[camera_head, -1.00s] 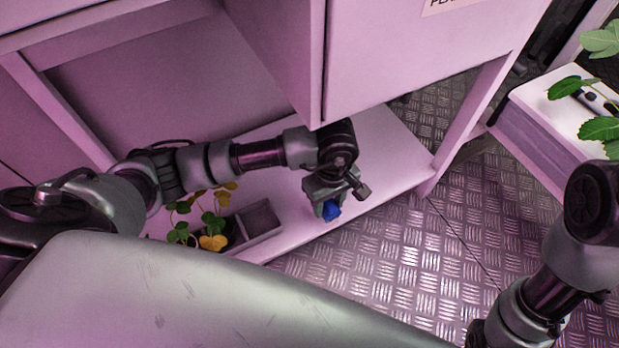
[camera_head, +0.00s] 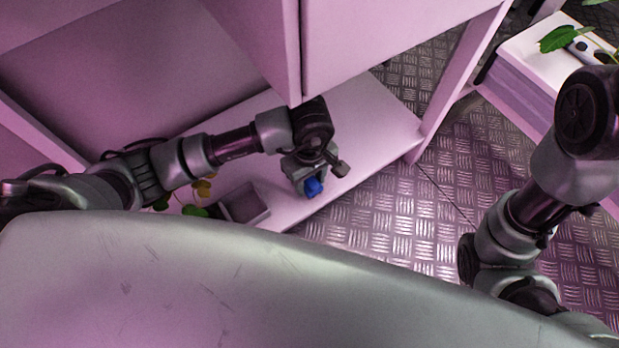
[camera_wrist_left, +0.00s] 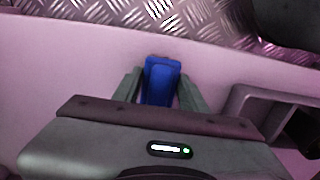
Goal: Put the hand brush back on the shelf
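The blue hand brush (camera_head: 313,187) shows only as a small blue piece below my left gripper (camera_head: 311,180), and its bristles are hidden. In the left wrist view the blue brush (camera_wrist_left: 161,80) lies between the two fingers of my left gripper (camera_wrist_left: 160,92), which close on its sides. The gripper is over the front part of the low pink shelf board (camera_head: 375,115). I cannot tell whether the brush touches the board. My right arm is at the right of the head view, with its gripper out of sight.
A grey open box (camera_head: 245,203) stands on the board left of my left gripper, beside a partly hidden plant (camera_head: 195,210). A pink cabinet panel (camera_head: 380,40) hangs above. A white-topped stand (camera_head: 535,50) is at the right. Metal floor (camera_head: 370,220) lies in front.

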